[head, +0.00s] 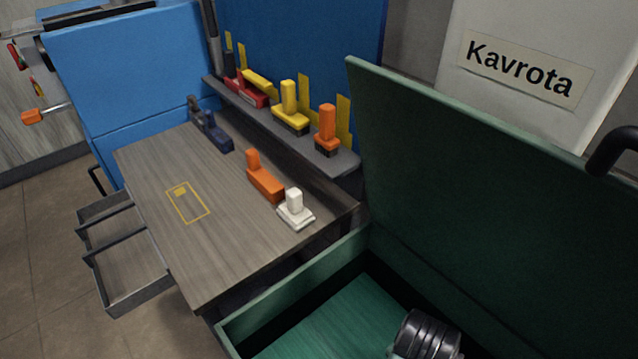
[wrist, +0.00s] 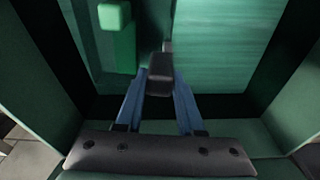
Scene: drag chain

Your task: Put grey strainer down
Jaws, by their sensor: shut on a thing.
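In the wrist view my gripper (wrist: 160,82) has its two blue fingers closed on a dark grey piece, which I take to be the grey strainer (wrist: 160,70). A narrower grey part shows beyond its block-like near end. I see it over the inside of a green chest; whether it touches the chest floor (wrist: 222,60) I cannot tell. The open green chest (head: 290,285) also shows in the head view at the lower right. My fingers and the held strainer do not show in the head view.
A green block-shaped tool (wrist: 125,50) is at the left inside the chest. The raised lid (head: 490,190) stands behind. The wooden table (head: 190,265) holds orange (head: 265,180), white (head: 296,212) and dark blue (head: 210,128) tools. Several more stand on the shelf (head: 345,160).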

